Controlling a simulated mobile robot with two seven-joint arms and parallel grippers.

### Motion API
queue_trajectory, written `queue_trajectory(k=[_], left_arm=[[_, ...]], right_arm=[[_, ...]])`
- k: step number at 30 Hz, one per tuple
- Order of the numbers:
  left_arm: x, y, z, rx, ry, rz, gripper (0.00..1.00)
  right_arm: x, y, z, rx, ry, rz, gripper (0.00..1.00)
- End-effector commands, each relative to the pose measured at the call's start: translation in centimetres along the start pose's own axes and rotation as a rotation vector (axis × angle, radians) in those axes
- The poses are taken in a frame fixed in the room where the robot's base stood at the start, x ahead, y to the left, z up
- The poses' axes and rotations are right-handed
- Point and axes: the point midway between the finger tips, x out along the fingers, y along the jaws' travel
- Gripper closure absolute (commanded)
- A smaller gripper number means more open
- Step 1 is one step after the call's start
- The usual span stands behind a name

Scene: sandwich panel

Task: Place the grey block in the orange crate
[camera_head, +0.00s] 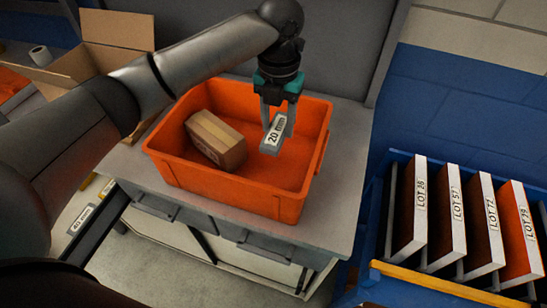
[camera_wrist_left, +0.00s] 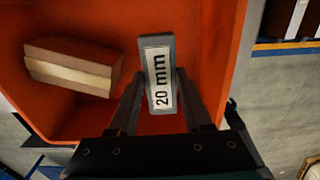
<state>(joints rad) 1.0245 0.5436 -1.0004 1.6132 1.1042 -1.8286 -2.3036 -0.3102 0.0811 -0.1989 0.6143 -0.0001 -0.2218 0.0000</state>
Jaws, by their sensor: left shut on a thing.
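The grey block (camera_head: 274,136) carries a white label reading "20 mm". My left gripper (camera_head: 277,112) is shut on it and holds it over the inside of the orange crate (camera_head: 240,192). In the left wrist view the grey block (camera_wrist_left: 158,75) sits between the fingers of the left gripper (camera_wrist_left: 160,95), with the orange crate floor (camera_wrist_left: 90,115) behind it. I cannot tell whether the block touches the crate floor. My right gripper does not show.
A brown cardboard box (camera_head: 215,138) lies in the crate, left of the block. The crate stands on a grey bench (camera_head: 345,165). An open carton (camera_head: 115,35) is at the back left. A blue rack (camera_head: 385,215) with several LOT panels stands at the right.

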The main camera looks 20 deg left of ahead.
Motion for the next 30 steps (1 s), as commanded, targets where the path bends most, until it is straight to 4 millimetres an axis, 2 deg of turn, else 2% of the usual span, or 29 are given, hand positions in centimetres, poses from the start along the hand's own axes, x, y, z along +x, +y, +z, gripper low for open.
queue_trajectory(k=[1,3,9,16,23,30], left_arm=[[1.7,0.0,-0.1,-0.001,0.004,0.001,1.0],[3.5,0.0,-0.1,-0.002,0.003,0.001,1.0],[7.2,0.0,-0.1,-0.001,0.001,0.0,1.0],[8.8,0.0,0.0,0.0,0.001,0.0,1.0],[12.2,0.0,-0.1,-0.001,0.002,0.0,1.0],[12.3,0.0,0.0,0.0,-0.002,0.0,1.0]], right_arm=[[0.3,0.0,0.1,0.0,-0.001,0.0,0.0],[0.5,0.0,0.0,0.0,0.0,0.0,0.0],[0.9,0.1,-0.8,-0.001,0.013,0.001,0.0],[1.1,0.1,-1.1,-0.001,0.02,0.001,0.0],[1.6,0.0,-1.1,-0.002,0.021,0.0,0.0],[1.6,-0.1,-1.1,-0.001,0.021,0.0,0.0]])
